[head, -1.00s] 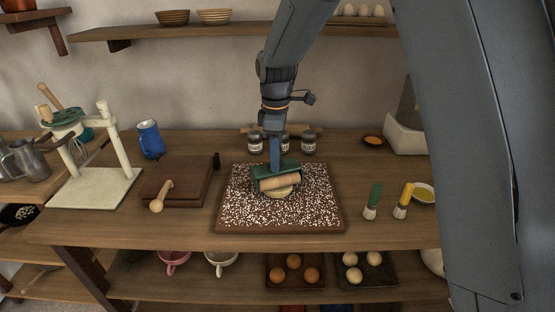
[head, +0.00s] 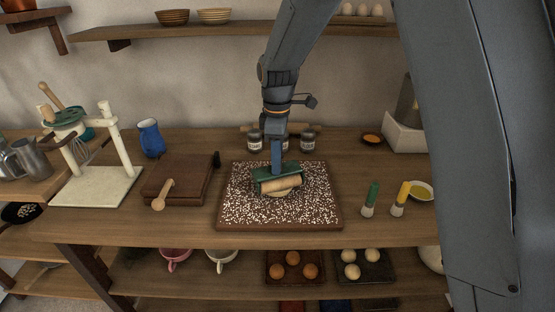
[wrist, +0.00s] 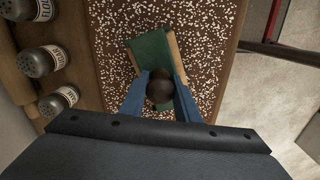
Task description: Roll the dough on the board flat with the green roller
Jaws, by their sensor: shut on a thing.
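The green roller (head: 277,173) has a green frame and a pale wooden cylinder. My gripper (head: 277,165) is shut on it from above and holds it over the middle of the board. The flour-speckled brown board (head: 310,205) lies on the counter. In the wrist view the blue fingers of my gripper (wrist: 160,92) close around a dark round knob on the roller (wrist: 150,52). The dough is hidden there.
Several jars (head: 307,141) stand behind the board. A brown wooden block (head: 180,178) with a wooden spoon (head: 162,194) is at left.

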